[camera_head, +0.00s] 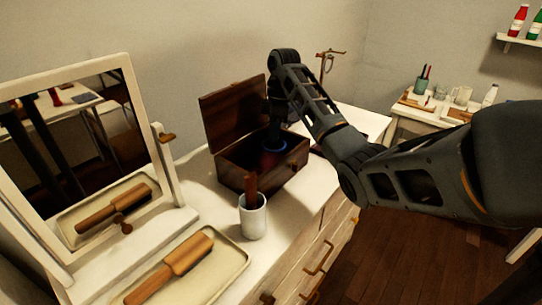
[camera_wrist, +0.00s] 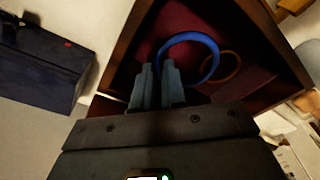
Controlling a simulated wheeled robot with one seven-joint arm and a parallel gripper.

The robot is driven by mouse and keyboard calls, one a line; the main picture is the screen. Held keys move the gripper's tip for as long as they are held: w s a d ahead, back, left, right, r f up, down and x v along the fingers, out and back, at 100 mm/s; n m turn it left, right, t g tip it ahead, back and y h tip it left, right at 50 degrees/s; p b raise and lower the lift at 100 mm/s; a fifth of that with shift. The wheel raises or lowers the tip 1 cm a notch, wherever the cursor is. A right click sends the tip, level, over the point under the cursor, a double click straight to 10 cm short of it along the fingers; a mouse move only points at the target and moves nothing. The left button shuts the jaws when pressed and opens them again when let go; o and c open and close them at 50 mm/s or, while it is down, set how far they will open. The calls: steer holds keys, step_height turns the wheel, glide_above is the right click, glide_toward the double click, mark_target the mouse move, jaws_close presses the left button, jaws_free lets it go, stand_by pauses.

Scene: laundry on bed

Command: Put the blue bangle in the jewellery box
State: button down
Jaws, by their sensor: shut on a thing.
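The blue bangle (camera_wrist: 209,43) is a thin ring at my gripper's fingertips (camera_wrist: 159,72) in the wrist view. My gripper is shut on its near edge. The open wooden jewellery box (camera_head: 237,178) stands on the dresser in the head view, its lid (camera_head: 232,112) tilted up behind it. Its dark wall (camera_wrist: 285,40) and red lining surround the bangle in the wrist view. The bangle appears within the box opening; whether it touches the lining is unclear.
A brown ring (camera_wrist: 237,66) lies in the box beside the bangle. A white cup (camera_head: 253,222) with a brown-handled item stands close in front of the box. A brush (camera_head: 170,268) on a tray and a mirror (camera_head: 130,150) are at left. A dark blue box (camera_wrist: 38,70) is nearby.

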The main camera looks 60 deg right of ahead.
mark_target(274, 156)
steer(key=shift+d+f+p, duration=0.1)
steer(key=shift+f+p, duration=0.2)
steer(key=shift+f, duration=2.65)
steer(key=shift+f, duration=0.15)
steer(key=c, duration=1.5)
jaws_free()
steer(key=shift+o, duration=0.2)
step_height(274, 156, up, 12)
steer(key=s+p, duration=0.1)
steer(key=shift+s+d+p, duration=0.2)
steer(key=shift+d+p, duration=0.15)
steer(key=shift+p, duration=0.05)
